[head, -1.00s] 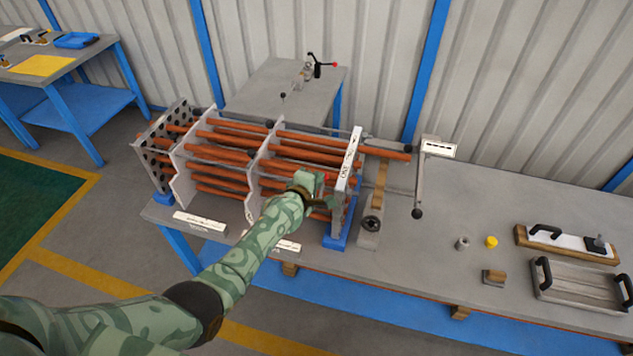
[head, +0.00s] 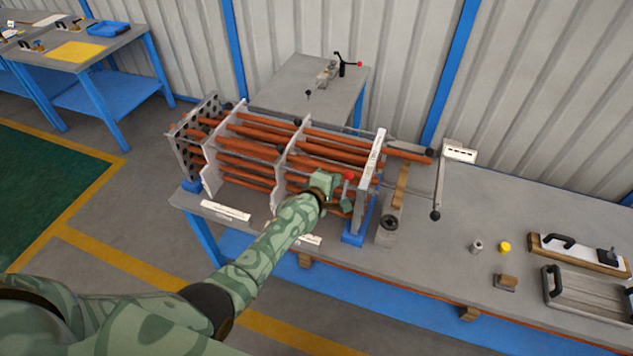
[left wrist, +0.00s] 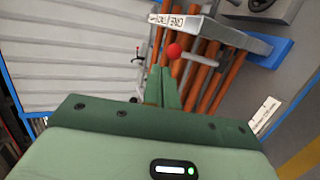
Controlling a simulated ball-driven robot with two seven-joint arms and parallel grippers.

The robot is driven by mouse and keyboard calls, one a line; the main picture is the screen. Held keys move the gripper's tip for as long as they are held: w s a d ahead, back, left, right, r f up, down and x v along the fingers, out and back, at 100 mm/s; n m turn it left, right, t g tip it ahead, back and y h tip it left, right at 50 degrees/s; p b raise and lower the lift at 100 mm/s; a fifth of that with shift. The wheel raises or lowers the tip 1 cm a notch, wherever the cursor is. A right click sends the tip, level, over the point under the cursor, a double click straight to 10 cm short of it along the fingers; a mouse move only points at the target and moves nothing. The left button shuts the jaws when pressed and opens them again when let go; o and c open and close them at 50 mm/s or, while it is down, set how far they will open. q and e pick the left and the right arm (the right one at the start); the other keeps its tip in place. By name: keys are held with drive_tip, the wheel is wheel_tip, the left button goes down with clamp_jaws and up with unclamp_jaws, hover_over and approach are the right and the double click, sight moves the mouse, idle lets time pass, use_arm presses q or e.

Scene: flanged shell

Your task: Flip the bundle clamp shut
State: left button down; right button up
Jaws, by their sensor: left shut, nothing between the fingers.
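The tube bundle (head: 250,150), several copper-coloured rods through upright grey plates, lies on the workbench. A red ball knob (head: 349,176) shows at its front right, just left of the labelled end plate (head: 369,160); I take it for the bundle clamp's handle, but the clamp's body is hidden. My left gripper (head: 337,188) is beside this knob. In the left wrist view, the shut, empty fingers (left wrist: 161,80) point toward the red knob (left wrist: 174,51), which appears just past their tips. Whether they touch cannot be told. My right gripper is out of view.
A grey arm with a white label (head: 459,151) stands right of the bundle. A small table (head: 300,85) behind holds a toggle clamp with another red knob (head: 359,64). A yellow cap (head: 504,247) and handled plates (head: 590,295) lie right. The bench's middle right is mostly clear.

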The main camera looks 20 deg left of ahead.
use_arm(q)
drive_tip(key=shift+w+r+p+v, duration=0.3)
drive_tip(key=shift+r+p+v, duration=0.7)
drive_tip(key=shift+v, duration=2.9)
drive_tip(key=s+a+f+m+g+y+b, duration=0.1)
drive_tip(key=s+f+m+g+b, duration=0.15)
drive_tip(key=s+f+m, duration=0.6)
drive_tip(key=s+f+m+g+b, duration=0.1)
drive_tip(key=s+f+g+b, duration=0.2)
drive_tip(key=f, duration=1.1)
drive_tip(key=s+a+f+m+g+y+b, duration=0.1)
drive_tip(key=s+f+m+b, duration=0.45)
drive_tip(key=f, duration=0.55)
drive_tip(key=s+a+f+m+g+b, duration=0.2)
drive_tip(key=s+f+b, duration=0.6)
drive_tip(key=s+f, duration=0.6)
drive_tip(key=s+a+f+m+g+y+b, duration=0.1)
drive_tip(key=s+a+f+m+g+b, duration=0.2)
drive_tip(key=s+f+b, duration=0.6)
drive_tip(key=s+a+f+g, duration=0.1)
drive_tip(key=s+a+f, duration=0.1)
drive_tip(key=s+f, duration=0.4)
drive_tip(key=shift+s, duration=2.15)
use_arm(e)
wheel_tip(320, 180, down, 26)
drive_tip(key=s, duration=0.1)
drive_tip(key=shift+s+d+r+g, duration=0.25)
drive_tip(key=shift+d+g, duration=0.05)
use_arm(q)
drive_tip(key=shift+f, duration=0.1)
